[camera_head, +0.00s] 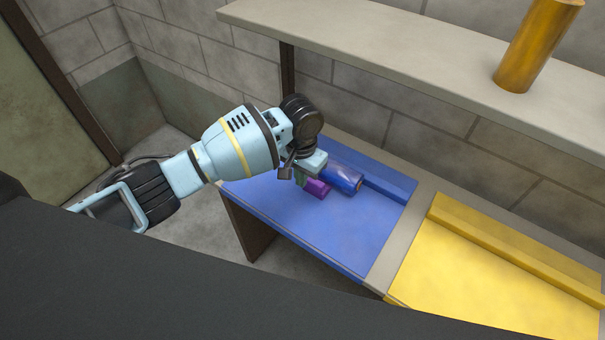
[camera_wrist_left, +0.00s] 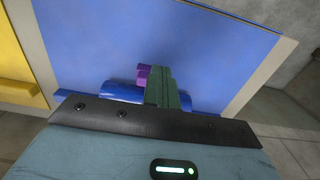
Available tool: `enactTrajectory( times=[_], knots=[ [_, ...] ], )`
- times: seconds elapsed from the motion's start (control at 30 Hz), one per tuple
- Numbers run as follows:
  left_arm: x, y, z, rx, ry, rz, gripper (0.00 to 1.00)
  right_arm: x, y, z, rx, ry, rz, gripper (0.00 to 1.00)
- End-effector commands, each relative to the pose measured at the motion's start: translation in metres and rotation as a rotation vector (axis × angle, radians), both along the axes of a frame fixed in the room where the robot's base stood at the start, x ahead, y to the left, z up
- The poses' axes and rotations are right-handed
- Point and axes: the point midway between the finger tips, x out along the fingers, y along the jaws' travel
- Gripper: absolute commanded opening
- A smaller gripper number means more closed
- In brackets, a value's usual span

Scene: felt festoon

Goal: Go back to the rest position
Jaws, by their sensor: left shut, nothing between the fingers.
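My left arm reaches in from the left in the head view. My left gripper (camera_head: 301,181) is over the blue mat (camera_head: 315,222) on the table, next to a purple object (camera_head: 318,187) and a blue cylinder (camera_head: 343,179). In the left wrist view the green fingers of the left gripper (camera_wrist_left: 160,72) are together, with nothing between them. The purple object (camera_wrist_left: 142,74) and the blue cylinder (camera_wrist_left: 120,92) show beside and behind the fingers, partly hidden. I cannot tell whether the fingers touch either. My right gripper is in neither view.
A yellow mat (camera_head: 480,275) with a raised back strip lies to the right of the blue one. A grey shelf (camera_head: 420,65) hangs above the table's back and carries an orange-gold cylinder (camera_head: 535,45). Open floor (camera_head: 190,235) lies left of the table.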

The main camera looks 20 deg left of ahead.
Motion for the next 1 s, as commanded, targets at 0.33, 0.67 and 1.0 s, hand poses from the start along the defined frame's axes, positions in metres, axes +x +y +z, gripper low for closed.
enactTrajectory(
  times=[0.33, 0.67, 1.0],
  knots=[
    [-0.01, -0.007, -0.009, -0.017, 0.006, -0.017, 0.0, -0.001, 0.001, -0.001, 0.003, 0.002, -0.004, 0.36],
    [-0.103, -0.05, -0.062, -0.175, 0.009, -0.117, 0.0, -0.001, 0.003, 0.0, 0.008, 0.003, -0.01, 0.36],
    [-0.199, -0.048, -0.085, -0.288, -0.04, -0.077, 0.0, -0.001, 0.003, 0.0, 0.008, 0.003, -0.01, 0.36]
  ],
)
